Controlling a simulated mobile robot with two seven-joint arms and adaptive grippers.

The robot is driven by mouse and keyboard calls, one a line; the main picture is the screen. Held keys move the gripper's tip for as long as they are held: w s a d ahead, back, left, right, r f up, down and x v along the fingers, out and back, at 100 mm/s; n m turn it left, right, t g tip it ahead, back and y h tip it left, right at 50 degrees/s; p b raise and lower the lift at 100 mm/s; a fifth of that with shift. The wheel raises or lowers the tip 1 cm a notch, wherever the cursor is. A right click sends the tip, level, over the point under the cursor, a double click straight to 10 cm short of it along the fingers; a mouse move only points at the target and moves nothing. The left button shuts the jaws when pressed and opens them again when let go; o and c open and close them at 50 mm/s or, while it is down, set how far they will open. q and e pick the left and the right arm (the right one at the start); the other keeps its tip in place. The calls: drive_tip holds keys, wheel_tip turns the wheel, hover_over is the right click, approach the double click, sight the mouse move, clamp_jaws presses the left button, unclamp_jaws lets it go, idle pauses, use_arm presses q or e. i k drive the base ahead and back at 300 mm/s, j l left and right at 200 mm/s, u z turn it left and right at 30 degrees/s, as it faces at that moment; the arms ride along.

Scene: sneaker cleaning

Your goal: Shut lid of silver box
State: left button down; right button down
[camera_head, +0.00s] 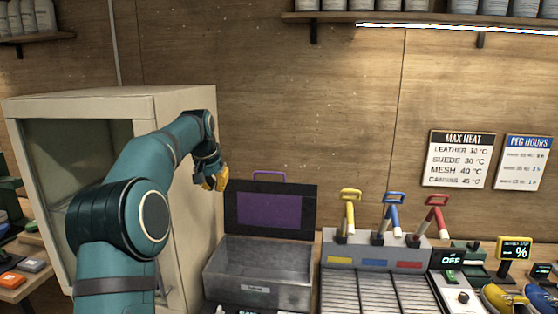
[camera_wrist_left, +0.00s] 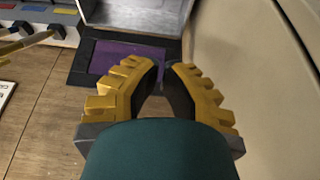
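The silver box (camera_head: 258,290) is an open metal bin on the bench in the head view. Its lid (camera_head: 245,208) is black with a purple inner panel (camera_head: 270,210) and a purple handle (camera_head: 268,175) on its top edge. The lid stands upright at the back of the box. My left gripper (camera_head: 217,183), with yellow fingers, is just left of the lid's upper left corner. In the left wrist view the fingers (camera_wrist_left: 167,66) are apart with a narrow gap, in front of the purple panel (camera_wrist_left: 118,57) and below the box (camera_wrist_left: 135,14). Nothing is clearly held. My right gripper is not in view.
A cream cabinet (camera_head: 190,120) with a glass front stands close on the left. Right of the box is a grey rack with yellow, blue and red levers (camera_head: 348,212) and a slatted grate (camera_head: 375,292). Sneakers (camera_head: 500,297) sit at far right.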

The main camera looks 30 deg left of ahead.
sight(277, 215)
drive_tip(key=i, duration=1.2)
